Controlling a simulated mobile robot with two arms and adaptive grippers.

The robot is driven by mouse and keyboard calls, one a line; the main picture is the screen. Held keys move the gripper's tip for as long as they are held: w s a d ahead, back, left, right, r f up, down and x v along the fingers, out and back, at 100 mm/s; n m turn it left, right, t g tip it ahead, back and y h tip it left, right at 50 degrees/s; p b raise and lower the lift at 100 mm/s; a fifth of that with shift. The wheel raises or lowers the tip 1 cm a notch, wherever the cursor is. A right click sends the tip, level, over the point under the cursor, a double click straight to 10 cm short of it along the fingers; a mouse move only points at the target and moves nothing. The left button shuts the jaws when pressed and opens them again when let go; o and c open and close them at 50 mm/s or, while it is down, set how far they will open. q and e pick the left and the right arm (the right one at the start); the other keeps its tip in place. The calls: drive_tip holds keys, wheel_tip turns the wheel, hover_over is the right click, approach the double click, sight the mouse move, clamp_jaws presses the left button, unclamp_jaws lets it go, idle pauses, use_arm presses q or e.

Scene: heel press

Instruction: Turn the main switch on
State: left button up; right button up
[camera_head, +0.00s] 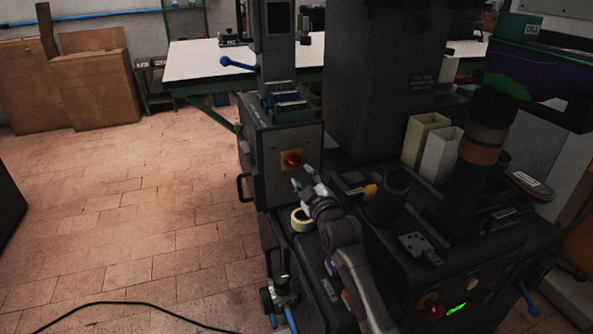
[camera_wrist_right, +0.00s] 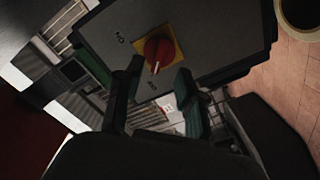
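The main switch (camera_head: 291,160) is a red rotary knob on a yellow square plate, on the front of a grey control box (camera_head: 280,140). In the wrist view the red knob (camera_wrist_right: 159,50) shows a pale pointer line on its lower part. My right gripper (camera_head: 304,176) is just in front of the switch, a little below and to its right. In the wrist view my right gripper (camera_wrist_right: 158,78) has its two fingers apart, with nothing between them. The knob lies beyond the fingertips; contact is not visible. My left gripper is not in view.
A tape roll (camera_head: 302,220) lies on the machine beside my right arm. A black handle (camera_head: 243,187) sticks out left of the box. A dark cylinder (camera_head: 390,196) and pale containers (camera_head: 438,155) stand to the right. The tiled floor (camera_head: 140,215) at left is mostly clear.

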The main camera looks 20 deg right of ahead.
sight(296, 165)
drive_tip(key=w+b, duration=0.1)
drive_tip(key=w, duration=0.5)
drive_tip(key=shift+a, duration=0.15)
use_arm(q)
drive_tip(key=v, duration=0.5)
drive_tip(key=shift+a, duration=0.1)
use_arm(e)
drive_tip(key=shift+c, duration=0.3)
clamp_jaws()
